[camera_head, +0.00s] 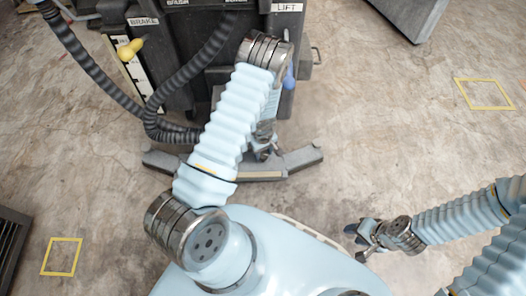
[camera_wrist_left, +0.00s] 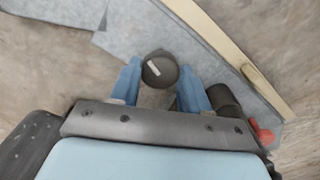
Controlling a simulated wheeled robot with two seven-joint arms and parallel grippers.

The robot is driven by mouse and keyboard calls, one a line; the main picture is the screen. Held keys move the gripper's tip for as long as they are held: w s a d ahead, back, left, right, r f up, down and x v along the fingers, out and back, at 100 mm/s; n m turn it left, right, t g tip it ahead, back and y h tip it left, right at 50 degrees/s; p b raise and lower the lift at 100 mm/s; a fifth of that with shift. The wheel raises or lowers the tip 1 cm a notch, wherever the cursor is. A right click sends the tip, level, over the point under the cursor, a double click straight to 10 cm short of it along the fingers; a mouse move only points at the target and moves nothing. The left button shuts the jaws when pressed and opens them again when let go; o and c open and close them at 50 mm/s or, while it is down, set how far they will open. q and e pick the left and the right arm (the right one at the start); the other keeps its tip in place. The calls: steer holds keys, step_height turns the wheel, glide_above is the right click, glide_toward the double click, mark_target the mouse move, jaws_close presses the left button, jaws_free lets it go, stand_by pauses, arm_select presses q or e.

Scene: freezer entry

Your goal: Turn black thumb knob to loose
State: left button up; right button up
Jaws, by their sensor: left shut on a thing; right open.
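The black thumb knob (camera_wrist_left: 160,69) is round and dark, with a pale line on its face, in the left wrist view. My left gripper (camera_wrist_left: 158,87) has its blue fingers on both sides of it, shut on it. In the head view my left gripper (camera_head: 263,152) is low at the front of the black machine, partly hidden by my arm; the knob cannot be made out there. My right gripper (camera_head: 362,234) is open and empty above the floor at the right, away from the machine.
The black machine (camera_head: 190,70) carries BRAKE and LIFT labels, a yellow knob (camera_head: 130,50), a blue knob (camera_head: 289,78) and a ribbed hose (camera_head: 90,65). Its grey foot (camera_head: 300,158) spans the floor. A red part (camera_wrist_left: 263,134) shows beside a dark cylinder (camera_wrist_left: 224,100).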

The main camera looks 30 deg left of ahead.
arm_select(q)
steer(key=n, duration=0.5)
steer(key=shift+n+p, duration=0.3)
steer(key=shift+p, duration=0.05)
steer(key=n+p, duration=0.1)
steer(key=n, duration=0.4)
steer(key=shift+r, duration=0.1)
steer(key=n+p, duration=0.1)
steer(key=n, duration=0.4)
steer(key=shift+n, duration=0.4)
steer(key=n+p, duration=0.1)
steer(key=n, duration=0.4)
steer(key=shift+p, duration=0.35)
steer(key=o, duration=1)
steer(key=shift+o, duration=0.2)
